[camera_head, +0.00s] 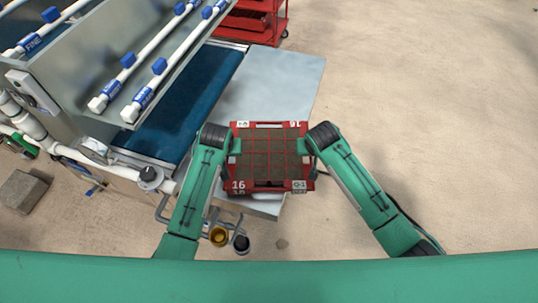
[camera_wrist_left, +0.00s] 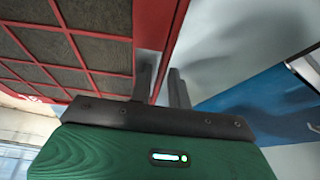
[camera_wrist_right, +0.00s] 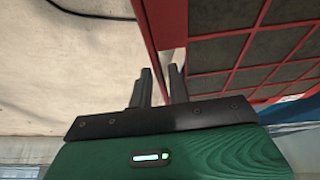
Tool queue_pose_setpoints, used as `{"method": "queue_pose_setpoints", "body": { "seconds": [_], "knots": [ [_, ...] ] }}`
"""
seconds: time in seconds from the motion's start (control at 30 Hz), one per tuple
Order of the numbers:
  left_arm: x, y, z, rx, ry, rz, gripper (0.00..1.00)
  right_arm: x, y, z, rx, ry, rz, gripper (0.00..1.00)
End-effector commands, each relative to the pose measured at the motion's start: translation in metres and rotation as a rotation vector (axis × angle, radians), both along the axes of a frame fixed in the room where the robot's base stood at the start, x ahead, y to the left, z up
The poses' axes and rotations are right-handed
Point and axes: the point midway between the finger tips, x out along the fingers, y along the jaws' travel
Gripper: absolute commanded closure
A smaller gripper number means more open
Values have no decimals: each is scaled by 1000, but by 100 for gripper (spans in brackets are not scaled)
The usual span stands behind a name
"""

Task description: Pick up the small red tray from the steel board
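The small red tray (camera_head: 233,160) has a red grid over dark cells and white "16" marks. In the head view it shows over the steel board (camera_head: 285,82), near the board's front end. My left gripper (camera_head: 236,146) is at the tray's left side, and my right gripper (camera_head: 305,147) is at its right side. In the left wrist view, the close-set fingers (camera_wrist_left: 163,88) have the tray's red edge between them. In the right wrist view, the fingers (camera_wrist_right: 162,86) are similarly close together at the opposite edge. Whether the tray's underside touches the board is hidden.
The seeder machine with its blue belt (camera_head: 190,105) and white pipes (camera_head: 150,85) stands to the left. A red cart (camera_head: 255,22) is at the back. Small cups (camera_head: 219,236) sit in front of the board. The floor (camera_head: 430,100) to the right is clear.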

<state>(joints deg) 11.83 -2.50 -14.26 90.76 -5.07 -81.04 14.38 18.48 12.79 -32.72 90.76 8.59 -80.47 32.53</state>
Motion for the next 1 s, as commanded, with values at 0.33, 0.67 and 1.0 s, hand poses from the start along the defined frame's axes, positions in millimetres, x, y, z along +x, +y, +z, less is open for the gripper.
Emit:
{"method": "queue_pose_setpoints", "body": {
  "seconds": [0.33, 0.67, 1.0],
  "knots": [
    [5, 0, -13, 0, -1, 1, 82, 5, 0, -13, 1, 0, 0, 82],
    [5, 0, -13, 0, 0, 0, 100, 5, 0, -13, 1, 0, 0, 100],
    [5, 0, -13, 0, 0, 0, 100, 5, 0, -13, 0, 0, 0, 100]
  ]
}}
